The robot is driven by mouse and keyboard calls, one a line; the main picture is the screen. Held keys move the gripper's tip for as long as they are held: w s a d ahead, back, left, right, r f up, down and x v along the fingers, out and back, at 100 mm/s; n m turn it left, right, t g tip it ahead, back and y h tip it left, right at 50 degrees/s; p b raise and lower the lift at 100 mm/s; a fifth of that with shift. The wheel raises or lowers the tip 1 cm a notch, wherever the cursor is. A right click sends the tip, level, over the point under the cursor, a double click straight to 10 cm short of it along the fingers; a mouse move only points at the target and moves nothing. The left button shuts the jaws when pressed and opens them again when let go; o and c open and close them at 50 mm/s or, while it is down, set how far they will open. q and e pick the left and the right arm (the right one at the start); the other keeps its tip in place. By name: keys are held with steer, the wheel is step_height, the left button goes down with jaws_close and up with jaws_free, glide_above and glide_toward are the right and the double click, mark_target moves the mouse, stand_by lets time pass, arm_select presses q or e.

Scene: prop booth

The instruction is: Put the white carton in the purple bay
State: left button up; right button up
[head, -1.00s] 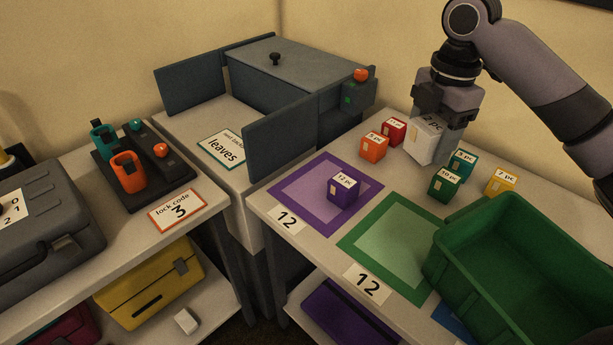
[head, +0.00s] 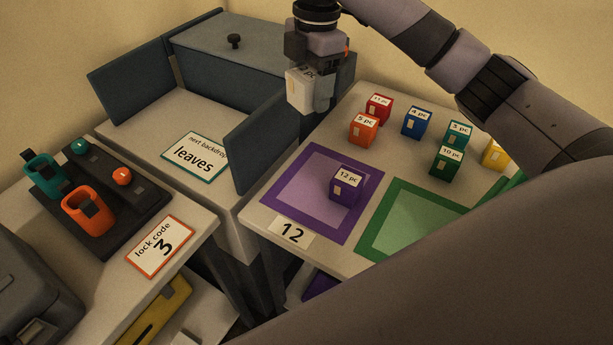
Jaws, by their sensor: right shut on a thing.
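The white carton (head: 301,91) is in my right gripper (head: 312,98), which is shut on it and holds it up in front of the grey-blue box, left of the coloured cartons. The purple bay (head: 283,203) is a purple-bordered square on the right-hand table. A purple carton (head: 345,185) marked 12 pc stands inside it, right of its middle. The carton in my gripper is above and behind the bay, apart from it. My left gripper is not in view.
A card marked 12 (head: 293,232) lies at the purple bay's front edge. A green bay (head: 408,220) is to its right, partly hidden by my arm. Red, orange (head: 363,129), blue (head: 417,122), teal, green and yellow cartons stand behind. A dark upright panel (head: 255,146) borders the table's left.

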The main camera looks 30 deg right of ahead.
mark_target(306, 177)
steer(key=shift+w+a+f, duration=0.1)
steer(key=shift+w+f, duration=0.05)
steer(key=shift+w, duration=0.05)
step_height(306, 177, down, 20)
steer(key=shift+r, duration=0.15)
stand_by(0.4)
steer(key=o, duration=1.1)
steer(key=r, duration=0.8)
steer(key=d+r, duration=0.1)
steer(key=r, duration=0.3)
